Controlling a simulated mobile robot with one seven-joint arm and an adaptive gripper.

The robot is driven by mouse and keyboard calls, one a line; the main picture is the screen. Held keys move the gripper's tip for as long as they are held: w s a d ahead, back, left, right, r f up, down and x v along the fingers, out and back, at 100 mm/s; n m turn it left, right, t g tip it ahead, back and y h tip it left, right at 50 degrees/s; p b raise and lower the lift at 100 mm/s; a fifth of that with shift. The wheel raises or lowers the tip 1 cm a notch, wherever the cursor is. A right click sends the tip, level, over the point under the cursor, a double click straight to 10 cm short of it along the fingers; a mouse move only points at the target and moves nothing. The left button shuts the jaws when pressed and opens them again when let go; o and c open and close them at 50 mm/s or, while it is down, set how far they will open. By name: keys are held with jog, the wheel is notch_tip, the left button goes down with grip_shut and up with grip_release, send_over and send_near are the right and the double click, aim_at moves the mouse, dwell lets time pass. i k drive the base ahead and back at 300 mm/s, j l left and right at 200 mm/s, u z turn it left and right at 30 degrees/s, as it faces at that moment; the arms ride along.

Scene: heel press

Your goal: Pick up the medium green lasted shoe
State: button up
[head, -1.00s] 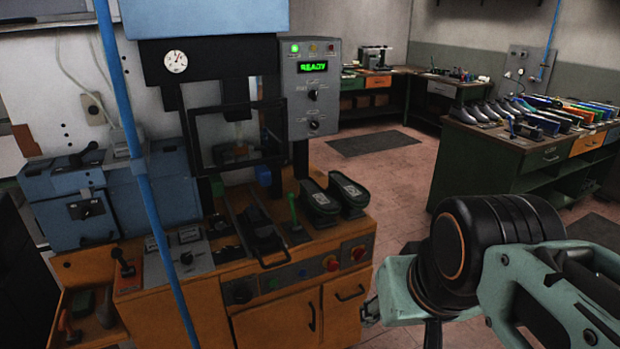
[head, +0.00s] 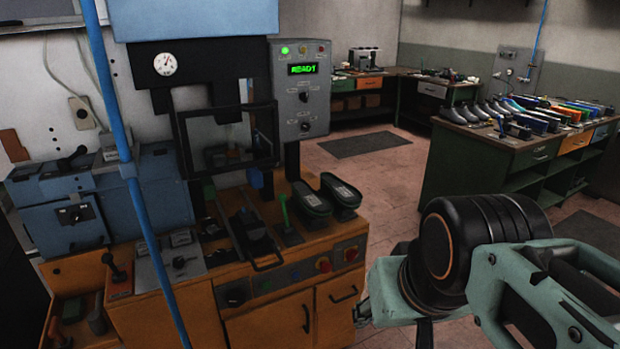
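Two dark green shoe-like forms with pale labels on top, the left one (head: 311,198) and the right one (head: 341,191), lie side by side on the orange press bench, right of the press frame. A row of lasted shoes (head: 490,108) in grey, blue, green and orange stands on the green workbench at the right. They are too small for me to tell which is the medium green one. My arm fills the lower right of the head view, but my gripper's fingers are not visible.
The heel press stands at the left, with its control box (head: 303,90) reading READY. A blue pole (head: 136,170) crosses in front of it. The green workbench (head: 470,165) stands at the right. Open tiled floor and a dark mat (head: 365,144) lie between them.

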aim_at(341, 192)
jog(key=i+l+u, duration=0.25)
jog(key=i+l, duration=0.5)
jog(key=i+l+u, duration=0.3)
jog(key=i+l, duration=0.5)
jog(key=i+l+u, duration=0.15)
jog(key=l, duration=0.25)
jog(key=l+u, duration=0.1)
jog(key=l, duration=0.25)
jog(key=i+l+u, duration=0.15)
jog(key=l, duration=0.25)
jog(key=i+j+z, duration=0.2)
